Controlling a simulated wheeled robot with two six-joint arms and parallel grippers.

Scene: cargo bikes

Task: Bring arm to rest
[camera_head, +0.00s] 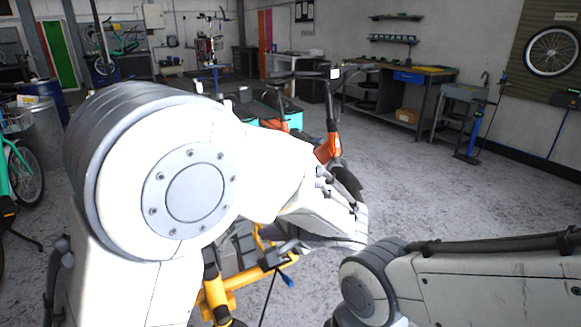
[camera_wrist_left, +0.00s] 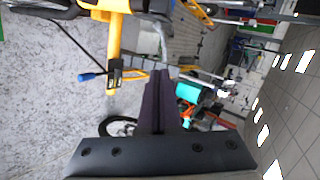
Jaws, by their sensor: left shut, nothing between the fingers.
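My left arm (camera_head: 185,180) fills the left and middle of the head view, bent at a large white and grey joint. My left gripper (camera_wrist_left: 160,80) shows in the left wrist view as dark fingers that are shut together, with nothing between them. In the head view the left hand is near the yellow frame and only partly visible. My right arm (camera_head: 470,285) reaches in from the lower right in the head view. Its gripper is not in view.
An orange bike (camera_head: 328,148) stands behind the arm. A workbench (camera_head: 410,78) is at the back right. Grey floor (camera_head: 430,190) at right is clear.

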